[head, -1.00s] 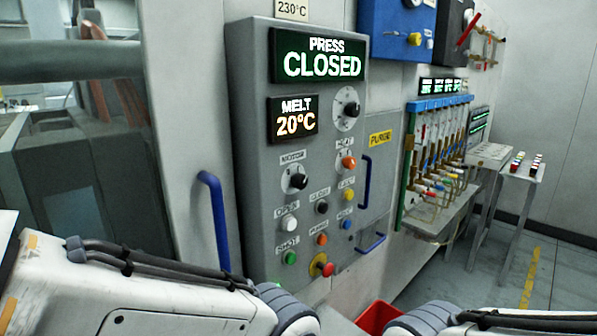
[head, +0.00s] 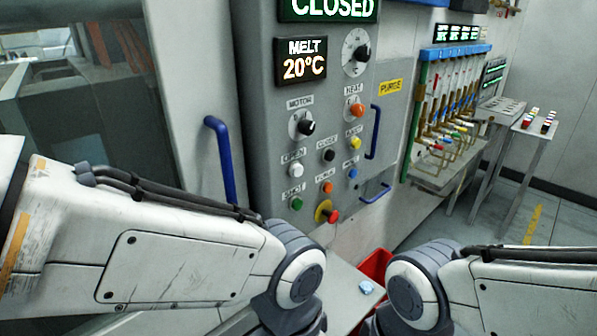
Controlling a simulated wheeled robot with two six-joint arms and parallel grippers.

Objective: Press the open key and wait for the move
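The grey control panel (head: 262,120) stands in the middle of the head view. Its open key is a white round button (head: 296,170) under the OPEN label, on the left of the key rows. The black close key (head: 329,156) is to its right. The upper display (head: 330,8) reads CLOSED, partly cut off by the top edge. The melt display (head: 301,62) reads 20°C. My two arms come in from the lower left and lower right, below the panel. Both grippers are out of view, and nothing of mine covers the open key.
A red and yellow stop button (head: 328,212) sits low on the panel. Blue handles (head: 219,160) stick out to its left and right. A red bin (head: 374,268) and a pale surface with a small light-blue item (head: 366,287) lie below. Hoses (head: 450,105) hang at right.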

